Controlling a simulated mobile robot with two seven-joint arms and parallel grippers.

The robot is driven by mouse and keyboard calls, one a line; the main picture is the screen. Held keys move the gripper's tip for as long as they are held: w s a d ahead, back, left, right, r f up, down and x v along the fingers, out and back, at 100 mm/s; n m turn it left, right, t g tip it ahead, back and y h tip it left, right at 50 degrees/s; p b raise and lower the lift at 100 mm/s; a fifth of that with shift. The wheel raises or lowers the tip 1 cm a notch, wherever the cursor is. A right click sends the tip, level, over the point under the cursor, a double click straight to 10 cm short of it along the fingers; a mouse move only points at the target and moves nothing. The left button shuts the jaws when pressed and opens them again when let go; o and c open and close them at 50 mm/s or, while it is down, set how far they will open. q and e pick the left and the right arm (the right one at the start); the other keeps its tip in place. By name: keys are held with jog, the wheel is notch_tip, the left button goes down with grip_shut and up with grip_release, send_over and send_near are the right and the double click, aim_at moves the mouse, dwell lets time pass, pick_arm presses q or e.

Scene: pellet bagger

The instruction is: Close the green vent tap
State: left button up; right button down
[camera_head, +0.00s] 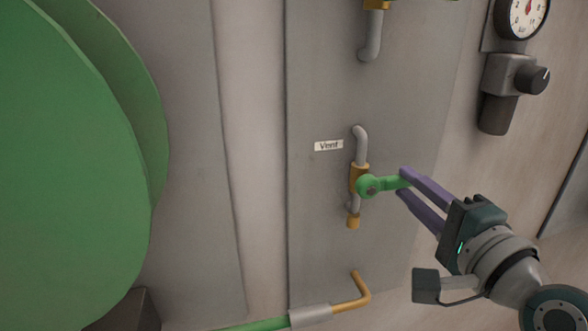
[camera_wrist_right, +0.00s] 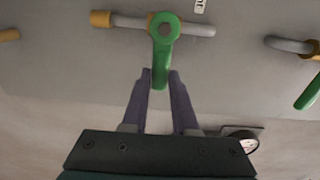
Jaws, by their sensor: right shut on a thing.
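The green vent tap (camera_head: 382,185) is a lever on a brass valve body (camera_head: 358,178) in a vertical grey pipe, beside a label reading "Vent" (camera_head: 329,146). In the head view the lever points right, across the pipe. In the right wrist view the lever (camera_wrist_right: 161,68) reaches down from its round hub toward my fingers. My right gripper (camera_head: 403,182) has purple fingers and is shut on the end of the lever; it also shows in the right wrist view (camera_wrist_right: 160,80). My left gripper is not in view.
A large green round body (camera_head: 70,170) fills the left. A gauge (camera_head: 522,14) and a regulator with a black knob (camera_head: 531,80) are at upper right. A brass elbow pipe (camera_head: 361,290) sits below the tap.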

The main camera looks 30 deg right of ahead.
jog(key=shift+f, duration=0.1)
dwell(0.4)
jog(key=c, duration=0.7)
grip_release()
jog(key=b+v, duration=0.1)
jog(key=v, duration=0.9)
jog(key=shift+d+b, duration=0.1)
jog(key=shift+b, duration=0.3)
